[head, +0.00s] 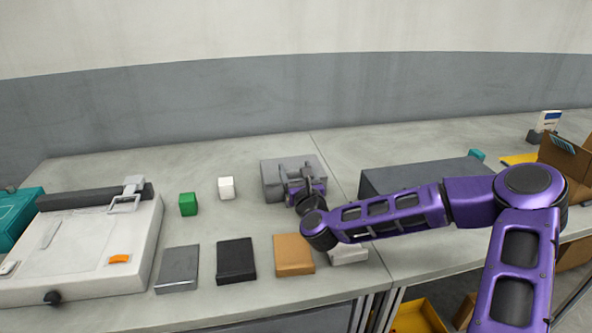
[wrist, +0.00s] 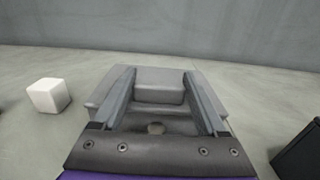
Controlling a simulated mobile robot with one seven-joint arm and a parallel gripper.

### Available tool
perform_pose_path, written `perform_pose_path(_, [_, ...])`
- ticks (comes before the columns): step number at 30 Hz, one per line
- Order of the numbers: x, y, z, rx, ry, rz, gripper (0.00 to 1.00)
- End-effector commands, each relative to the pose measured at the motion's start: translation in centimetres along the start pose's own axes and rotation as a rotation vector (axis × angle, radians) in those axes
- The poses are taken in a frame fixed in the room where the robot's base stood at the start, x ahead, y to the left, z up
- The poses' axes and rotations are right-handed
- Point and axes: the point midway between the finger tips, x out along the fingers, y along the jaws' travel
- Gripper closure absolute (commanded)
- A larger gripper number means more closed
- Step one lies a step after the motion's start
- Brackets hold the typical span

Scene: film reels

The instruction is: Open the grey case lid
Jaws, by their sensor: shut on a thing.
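The grey case (head: 272,188) stands on the bench near the middle, partly hidden behind my gripper. In the wrist view the grey case (wrist: 207,80) lies straight ahead. My gripper (head: 293,175) is at the near side of the case. In the wrist view, the two fingers of my gripper (wrist: 160,78) lie on either side of a raised grey block (wrist: 160,92) on the case and are shut on it; it seems to be part of the lid. The lid looks down, though the fingers hide its edges.
A white cube (head: 226,188) and green cube (head: 188,204) stand left of the case. Grey (head: 178,270), black (head: 236,262) and tan (head: 294,255) flat boxes lie in front. A long dark grey box (head: 400,178) is at right, behind my arm. The bench behind the case is clear.

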Motion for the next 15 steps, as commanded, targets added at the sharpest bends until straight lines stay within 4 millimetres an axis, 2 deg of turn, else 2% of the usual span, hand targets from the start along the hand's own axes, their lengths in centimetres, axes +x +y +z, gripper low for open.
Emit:
perform_pose_path(1, [-0.01, 0.01, 0.00, 0.000, 0.000, 0.000, 0.70])
perform_pose_path(6, [-0.01, 0.01, 0.00, 0.000, 0.000, 0.000, 1.00])
perform_pose_path(15, [0.00, 0.01, 0.20, 0.000, 0.006, 0.000, 1.00])
